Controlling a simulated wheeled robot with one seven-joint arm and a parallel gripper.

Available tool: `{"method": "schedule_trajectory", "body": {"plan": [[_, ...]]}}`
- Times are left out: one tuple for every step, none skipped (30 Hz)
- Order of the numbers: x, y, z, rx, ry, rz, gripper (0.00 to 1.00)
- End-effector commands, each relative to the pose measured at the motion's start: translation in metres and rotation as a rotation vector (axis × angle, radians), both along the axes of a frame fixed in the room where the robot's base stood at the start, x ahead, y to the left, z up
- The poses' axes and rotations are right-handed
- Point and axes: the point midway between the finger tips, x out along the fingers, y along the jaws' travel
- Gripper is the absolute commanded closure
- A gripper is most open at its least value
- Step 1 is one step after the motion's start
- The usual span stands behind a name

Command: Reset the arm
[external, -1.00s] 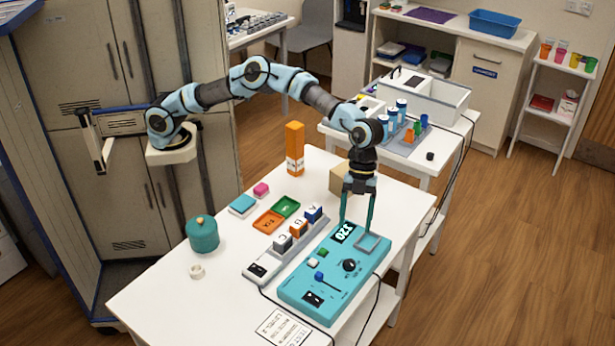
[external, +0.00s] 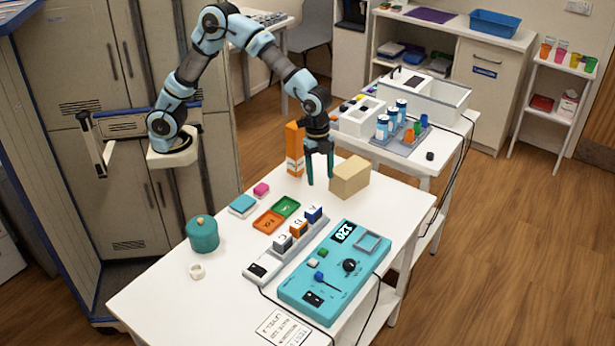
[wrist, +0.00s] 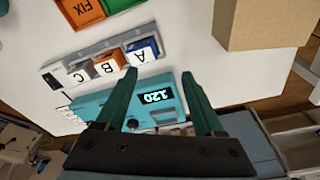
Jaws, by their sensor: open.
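My gripper (external: 319,168) hangs pointing down over the back part of the white table (external: 180,290), with its two teal fingers apart and nothing between them. In the wrist view my open fingers (wrist: 165,90) show over the teal panel (wrist: 100,103), whose display reads 120. The teal panel (external: 330,285) also shows in the external view, with a knob, a lever and a square frame (external: 373,243) on it.
A grey rack (external: 262,268) holds blocks marked A, B and C. A second table (external: 430,165) behind holds bottles and a white bin.

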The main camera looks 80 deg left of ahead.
Motion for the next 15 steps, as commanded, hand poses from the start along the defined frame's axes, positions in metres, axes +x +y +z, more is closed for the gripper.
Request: {"method": "schedule_trajectory", "body": {"plan": [[-0.012, 0.034, -0.002, 0.021, -0.004, 0.101, 0.30], [-0.020, 0.052, -0.004, 0.029, -0.004, 0.166, 0.30], [-0.031, 0.077, -0.006, 0.037, -0.004, 0.256, 0.30], [-0.040, 0.094, -0.008, 0.042, -0.005, 0.321, 0.30], [-0.048, 0.110, -0.010, 0.045, -0.006, 0.382, 0.30], [-0.060, 0.129, -0.012, 0.048, -0.005, 0.458, 0.30], [-0.068, 0.141, -0.014, 0.049, -0.004, 0.511, 0.30], [-0.076, 0.152, -0.015, 0.048, -0.004, 0.554, 0.30], [-0.085, 0.164, -0.017, 0.049, -0.004, 0.608, 0.30], [-0.091, 0.172, -0.019, 0.049, -0.003, 0.646, 0.30], [-0.098, 0.180, -0.020, 0.048, -0.003, 0.681, 0.30], [-0.106, 0.190, -0.022, 0.047, -0.002, 0.726, 0.30], [-0.112, 0.197, -0.022, 0.045, -0.002, 0.761, 0.30], [-0.118, 0.204, -0.022, 0.043, -0.001, 0.794, 0.30], [-0.126, 0.213, -0.022, 0.039, 0.000, 0.840, 0.30]]}}
